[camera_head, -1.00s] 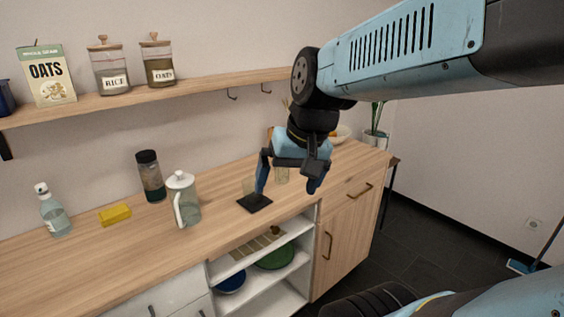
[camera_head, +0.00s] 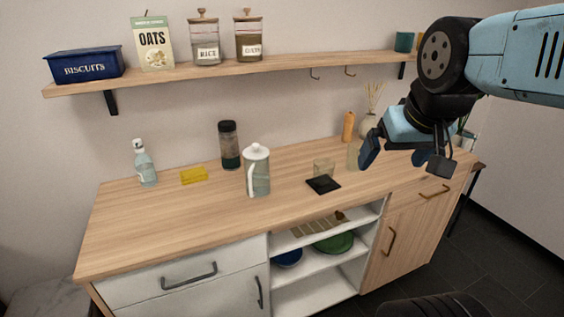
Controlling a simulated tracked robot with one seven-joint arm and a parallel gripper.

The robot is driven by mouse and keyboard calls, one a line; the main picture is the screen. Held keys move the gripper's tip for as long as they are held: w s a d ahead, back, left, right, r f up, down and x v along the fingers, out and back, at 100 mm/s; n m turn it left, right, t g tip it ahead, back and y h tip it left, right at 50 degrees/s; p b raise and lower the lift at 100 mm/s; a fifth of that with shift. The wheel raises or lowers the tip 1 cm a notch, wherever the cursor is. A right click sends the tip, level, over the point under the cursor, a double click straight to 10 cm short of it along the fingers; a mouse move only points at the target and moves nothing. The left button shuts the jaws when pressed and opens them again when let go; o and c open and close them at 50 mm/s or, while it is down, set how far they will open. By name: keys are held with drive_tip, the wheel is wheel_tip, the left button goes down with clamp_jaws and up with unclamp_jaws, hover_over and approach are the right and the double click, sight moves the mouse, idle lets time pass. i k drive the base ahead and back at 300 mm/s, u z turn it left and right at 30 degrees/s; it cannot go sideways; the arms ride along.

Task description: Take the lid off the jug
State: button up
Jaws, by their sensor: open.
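The jug (camera_head: 257,179) stands upright on the wooden counter, left of the middle of the view. It is pale and see-through, with a white handle on its front left. Its white lid (camera_head: 257,152) with a small round knob sits on top. My gripper (camera_head: 404,166) hangs in the air over the right part of the counter, well to the right of the jug. Its fingers are spread wide and I see nothing between them.
A dark tumbler (camera_head: 229,146) stands just behind and left of the jug. A yellow sponge (camera_head: 194,175) and a spray bottle (camera_head: 145,163) are further left. A glass (camera_head: 324,168) and a black coaster (camera_head: 323,185) lie to the right. A shelf (camera_head: 280,63) runs above.

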sight(255, 153)
drive_tip(key=z, duration=0.6)
drive_tip(key=i, duration=0.1)
drive_tip(key=u, duration=3.3)
drive_tip(key=i, duration=0.9)
drive_tip(key=z, duration=2.6)
